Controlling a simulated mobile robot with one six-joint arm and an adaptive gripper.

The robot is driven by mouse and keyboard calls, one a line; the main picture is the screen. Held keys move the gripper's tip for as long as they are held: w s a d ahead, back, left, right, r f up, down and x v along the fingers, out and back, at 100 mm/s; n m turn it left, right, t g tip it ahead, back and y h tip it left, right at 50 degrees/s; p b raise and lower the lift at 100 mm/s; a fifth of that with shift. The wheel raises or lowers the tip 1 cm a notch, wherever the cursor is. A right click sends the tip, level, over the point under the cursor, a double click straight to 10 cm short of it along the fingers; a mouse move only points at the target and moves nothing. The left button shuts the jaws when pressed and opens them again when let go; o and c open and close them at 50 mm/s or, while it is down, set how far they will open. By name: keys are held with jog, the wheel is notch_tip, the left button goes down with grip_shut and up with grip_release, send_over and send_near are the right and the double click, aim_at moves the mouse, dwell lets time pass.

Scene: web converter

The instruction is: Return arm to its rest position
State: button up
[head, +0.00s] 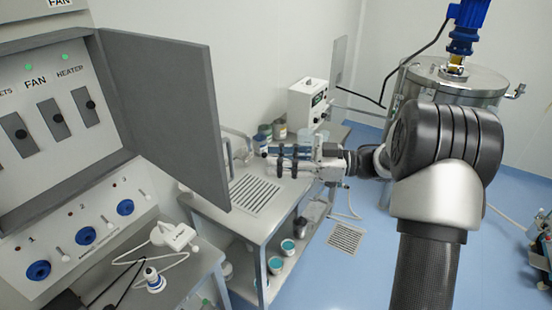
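My gripper (277,161) is at the far end of my arm, in the middle of the head view. It is over the metal bench (285,207), near a slotted grille (255,194) in the bench top. The arm reaches out from the lower right and bends left at a large dark joint. The fingers point left toward a grey upright fitting on the bench. They are small and seen from the side, so I cannot tell whether they are open or shut, or whether they touch anything.
An open grey cabinet door (165,105) stands left of my gripper, beside a control panel (50,115). Several cans (264,137) and a white instrument (306,103) are behind it. A steel tank (455,82) stands at right. Blue floor (345,280) shows between.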

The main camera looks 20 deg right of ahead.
jog(key=w+r+m+t+h+b, duration=0.3)
jog(key=w+t+h+b, duration=0.2)
jog(key=w+t+h, duration=0.25)
jog(key=s+d+f+m+h+b, duration=0.2)
jog(key=s+d+m+h+b, duration=0.45)
jog(key=h, duration=0.35)
jog(key=s+a+f+m+g+b, duration=0.1)
jog(key=s+a+f+g+b, duration=0.1)
jog(key=s+f, duration=0.5)
jog(key=s+a+f+m+g+b, duration=0.2)
jog(key=s+a+f+g, duration=0.2)
jog(key=s, duration=0.9)
jog(key=s+a+f+m+g+b, duration=0.1)
jog(key=s+a+f+g+b, duration=0.1)
jog(key=s+f, duration=0.8)
jog(key=shift+s+a+g+y+b, duration=0.35)
jog(key=shift+s+a+g, duration=0.25)
jog(key=shift+a, duration=0.3)
